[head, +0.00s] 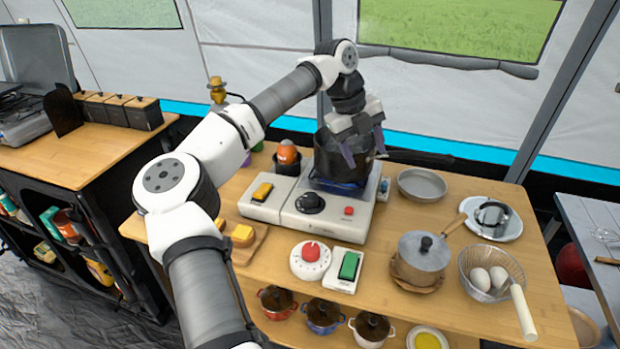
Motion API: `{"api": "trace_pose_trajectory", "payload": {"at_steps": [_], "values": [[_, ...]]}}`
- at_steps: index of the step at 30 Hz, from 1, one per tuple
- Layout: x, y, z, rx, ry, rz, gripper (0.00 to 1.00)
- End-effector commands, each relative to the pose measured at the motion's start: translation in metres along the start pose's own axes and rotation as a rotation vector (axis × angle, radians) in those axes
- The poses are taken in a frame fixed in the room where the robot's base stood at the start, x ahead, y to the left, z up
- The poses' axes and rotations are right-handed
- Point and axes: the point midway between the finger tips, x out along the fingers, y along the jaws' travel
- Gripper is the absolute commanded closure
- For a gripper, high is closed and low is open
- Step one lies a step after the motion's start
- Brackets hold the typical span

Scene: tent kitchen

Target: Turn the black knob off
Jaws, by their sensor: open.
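The black knob (310,203) is on the front of a white portable stove (335,222) on the wooden table. A black pot (330,170) stands on the stove's burner, with a blue glow (337,187) beneath it. My gripper (358,158) is over the front right of the pot, behind and to the right of the knob. Its fingers are apart and point down, with nothing visible between them. It is apart from the knob, and it hides part of the pot. I cannot tell whether the fingers touch the pot.
A red-knob timer (311,258) and a green-switch box (346,268) stand in front of the stove. A lidded saucepan (420,257) and a basket of eggs (488,274) are at right. A yellow-switch box (262,192) is on the stove's left. Grey pan (422,185) lies behind right.

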Motion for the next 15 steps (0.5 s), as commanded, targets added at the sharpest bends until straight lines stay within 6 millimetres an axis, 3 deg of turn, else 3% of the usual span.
{"api": "trace_pose_trajectory", "payload": {"at_steps": [1, 3, 6, 10, 15], "values": [[-0.012, 0.025, 0.019, -0.087, -0.052, 0.110, 0.42], [-0.022, 0.054, 0.037, -0.185, -0.106, 0.227, 0.42], [-0.034, 0.081, 0.050, -0.275, -0.154, 0.326, 0.42], [-0.036, 0.095, 0.056, -0.313, -0.174, 0.367, 0.42], [-0.013, 0.103, 0.057, -0.311, -0.169, 0.366, 0.42]]}}
